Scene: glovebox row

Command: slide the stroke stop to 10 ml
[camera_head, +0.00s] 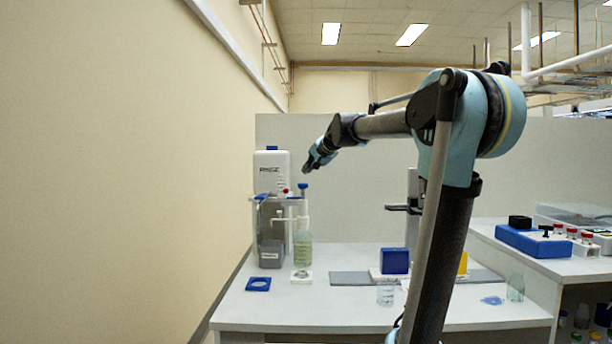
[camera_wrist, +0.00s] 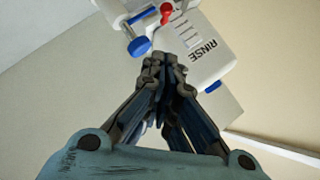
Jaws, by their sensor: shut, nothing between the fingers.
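The bottle-top dispenser stands on a clear bottle of pale green liquid (camera_head: 302,250) at the bench's left, with a blue knob (camera_head: 303,186) at its top. The blue knob also shows in the wrist view (camera_wrist: 138,46), just up and left of my fingertips, with a red part (camera_wrist: 166,12) above it. My gripper (camera_head: 306,170) is in the air just above the blue knob in the head view. Its fingertips (camera_wrist: 163,65) are together and empty, apart from the knob as far as I can tell. I cannot make out the stroke stop or its ml scale.
A white RINSE carboy (camera_head: 271,175) stands close behind the dispenser and also fills the upper wrist view (camera_wrist: 205,50). A blue holder (camera_head: 258,284), a glass beaker (camera_head: 385,295) and a blue block (camera_head: 394,261) are on the bench (camera_head: 320,311). A wall bounds the left.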

